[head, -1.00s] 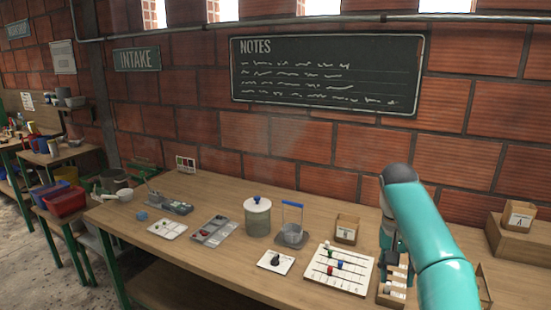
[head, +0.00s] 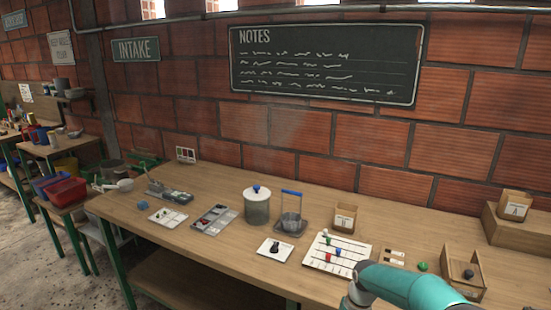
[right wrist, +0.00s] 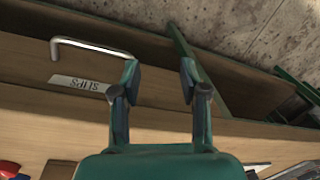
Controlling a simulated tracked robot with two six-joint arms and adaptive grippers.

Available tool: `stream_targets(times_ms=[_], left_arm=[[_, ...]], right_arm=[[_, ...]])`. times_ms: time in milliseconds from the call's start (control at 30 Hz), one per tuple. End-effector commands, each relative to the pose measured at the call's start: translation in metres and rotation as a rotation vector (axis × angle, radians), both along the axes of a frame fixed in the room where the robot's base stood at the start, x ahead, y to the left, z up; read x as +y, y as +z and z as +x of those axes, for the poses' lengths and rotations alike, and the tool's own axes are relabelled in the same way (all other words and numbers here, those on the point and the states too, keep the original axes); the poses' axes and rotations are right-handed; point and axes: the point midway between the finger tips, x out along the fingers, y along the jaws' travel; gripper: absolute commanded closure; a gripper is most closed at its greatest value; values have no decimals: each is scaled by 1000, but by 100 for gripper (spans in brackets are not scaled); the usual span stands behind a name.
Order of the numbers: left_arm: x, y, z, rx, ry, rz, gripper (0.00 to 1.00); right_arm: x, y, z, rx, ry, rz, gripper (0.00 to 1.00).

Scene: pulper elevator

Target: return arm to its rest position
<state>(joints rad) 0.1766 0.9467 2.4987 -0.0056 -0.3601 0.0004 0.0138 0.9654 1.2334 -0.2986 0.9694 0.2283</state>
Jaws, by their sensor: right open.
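My right arm (head: 410,285) is teal and comes in at the lower right of the head view, low at the front edge of the workbench (head: 225,185). In the right wrist view, my right gripper (right wrist: 158,76) has its two fingers apart with nothing between them. Behind the fingers are a wooden drawer front with a metal handle (right wrist: 90,45) and a label reading "SLIPS" (right wrist: 77,83), and concrete floor (right wrist: 240,30). My left gripper is not in view.
A bead board (head: 325,255), a small card with a dark item (head: 275,249), a lidded jar (head: 257,208) and an open box with a dark ball (head: 463,272) stand on the bench. A green ball (head: 422,267) lies beside the box. The bench's back middle is clear.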

Motion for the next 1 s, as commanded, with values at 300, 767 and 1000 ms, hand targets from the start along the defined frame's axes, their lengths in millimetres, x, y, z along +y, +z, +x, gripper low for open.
stream_targets(times_ms=[300,767,1000], left_arm=[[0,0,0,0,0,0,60],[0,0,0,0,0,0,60],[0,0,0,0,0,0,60]], right_arm=[[52,-113,-131,-8,-1,198,56],[66,-130,-291,-36,-113,240,56],[66,-129,-296,-41,-116,239,56]])
